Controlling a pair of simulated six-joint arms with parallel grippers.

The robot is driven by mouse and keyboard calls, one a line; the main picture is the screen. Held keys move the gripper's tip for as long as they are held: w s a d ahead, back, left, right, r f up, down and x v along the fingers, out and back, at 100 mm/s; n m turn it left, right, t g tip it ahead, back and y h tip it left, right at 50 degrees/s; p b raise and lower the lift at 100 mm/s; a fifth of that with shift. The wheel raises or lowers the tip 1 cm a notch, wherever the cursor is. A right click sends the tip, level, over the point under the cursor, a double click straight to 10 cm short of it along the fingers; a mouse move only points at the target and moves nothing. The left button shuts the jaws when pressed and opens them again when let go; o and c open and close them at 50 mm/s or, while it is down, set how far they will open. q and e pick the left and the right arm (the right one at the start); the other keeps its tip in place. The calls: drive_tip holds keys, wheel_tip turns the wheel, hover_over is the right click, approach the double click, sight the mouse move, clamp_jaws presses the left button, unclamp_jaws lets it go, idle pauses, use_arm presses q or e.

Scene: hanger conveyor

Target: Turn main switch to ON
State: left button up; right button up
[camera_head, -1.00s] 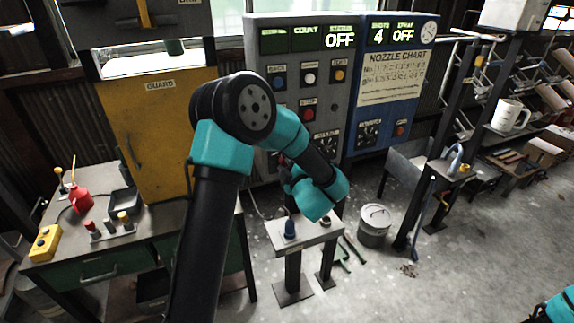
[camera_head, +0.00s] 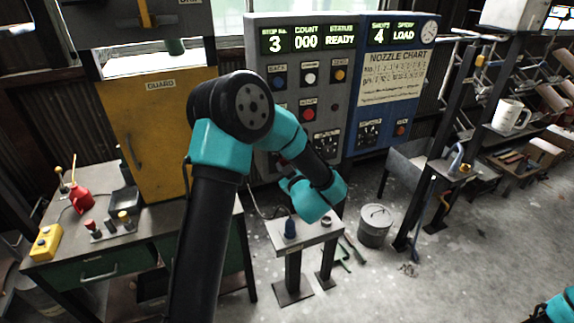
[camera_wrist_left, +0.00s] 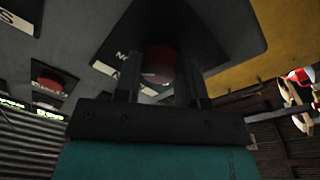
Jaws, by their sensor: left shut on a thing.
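The main switch is a red knob (camera_wrist_left: 160,60) on a dark plate with a partly hidden label, low on the grey control panel (camera_head: 262,90). My left gripper (camera_wrist_left: 158,82) has one finger on each side of the knob and is shut on it. In the head view my left wrist and forearm cover the gripper and the switch. The status display (camera_head: 340,38) is lit and reads READY, with stop number 3 and count 000. My right gripper is out of the picture; only a teal bit of that arm shows at lower right.
The blue panel (camera_head: 402,95) on the right reads shots 4 and spray LOAD. A small pedestal (camera_head: 315,232) stands below my left wrist, with a lidded bin (camera_head: 375,222) beside it. A workbench (camera_head: 165,215) and yellow guard (camera_head: 160,125) are at left. The right floor is open.

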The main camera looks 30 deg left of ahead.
use_arm(q)
drive_tip(key=o, duration=0.9)
drive_tip(key=shift+d, duration=0.1)
drive_tip(key=v, duration=1.7)
drive_tip(key=shift+s+f, duration=0.1)
drive_tip(key=shift+s, duration=0.05)
